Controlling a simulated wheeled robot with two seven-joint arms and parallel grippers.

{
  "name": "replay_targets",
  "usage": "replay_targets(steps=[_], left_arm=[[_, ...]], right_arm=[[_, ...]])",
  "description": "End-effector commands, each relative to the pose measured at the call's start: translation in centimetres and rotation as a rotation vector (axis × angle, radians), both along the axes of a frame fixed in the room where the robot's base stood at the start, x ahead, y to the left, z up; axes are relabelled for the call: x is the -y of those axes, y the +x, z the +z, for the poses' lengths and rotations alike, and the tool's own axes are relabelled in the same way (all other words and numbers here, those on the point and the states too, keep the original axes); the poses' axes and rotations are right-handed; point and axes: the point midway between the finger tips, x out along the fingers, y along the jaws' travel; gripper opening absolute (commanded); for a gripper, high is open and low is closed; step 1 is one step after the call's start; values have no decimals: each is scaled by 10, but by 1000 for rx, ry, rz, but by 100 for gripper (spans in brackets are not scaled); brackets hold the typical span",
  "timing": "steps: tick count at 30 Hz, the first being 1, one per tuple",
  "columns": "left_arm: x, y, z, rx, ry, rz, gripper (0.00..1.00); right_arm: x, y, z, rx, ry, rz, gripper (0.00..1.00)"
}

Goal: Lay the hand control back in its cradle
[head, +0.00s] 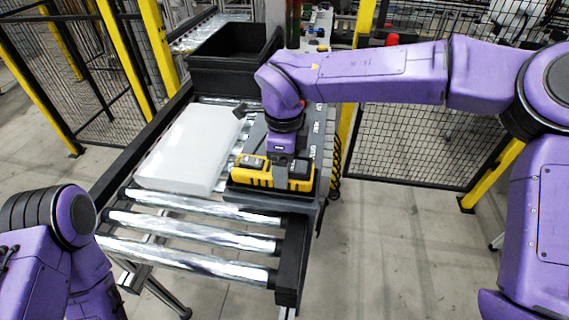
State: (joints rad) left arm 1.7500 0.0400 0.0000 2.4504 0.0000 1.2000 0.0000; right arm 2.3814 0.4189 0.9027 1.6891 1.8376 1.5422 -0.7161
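A yellow and black device (252,178), which looks like the hand control, lies on a dark grey plate (309,203) at the right side of the roller conveyor. My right arm reaches in from the right and its gripper (282,160) points down at the middle of this device, touching or just above it. The fingertips are hidden, so I cannot tell if they are closed on it. I cannot make out the cradle as a separate part. My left arm shows at the lower left, and its gripper is out of view.
A white slab (185,150) lies on the rollers left of the device. A black bin (232,75) stands behind it. Bare rollers (190,242) are at the front. Yellow posts and mesh fencing (415,150) stand behind on both sides.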

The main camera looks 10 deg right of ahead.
Motion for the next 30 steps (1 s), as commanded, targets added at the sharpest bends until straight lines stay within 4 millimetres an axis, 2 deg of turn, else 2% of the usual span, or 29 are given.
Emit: replay_targets(steps=[3,13,14,16,25,28,30], left_arm=[[0,0,1,0,0,0,0],[0,0,0,0,0,0,0],[0,0,0,0,0,0,0],[0,0,0,0,0,0,0],[0,0,1,0,0,0,0],[0,0,-1,0,0,0,0],[0,0,-2,0,0,0,0]], right_arm=[[0,0,-11,2,1,0,27],[0,0,-15,2,1,0,27],[0,0,-16,1,1,0,75],[0,0,-15,2,1,0,97],[0,0,-14,2,1,0,97],[0,0,-4,3,2,-1,97],[0,1,11,6,3,-1,97]])
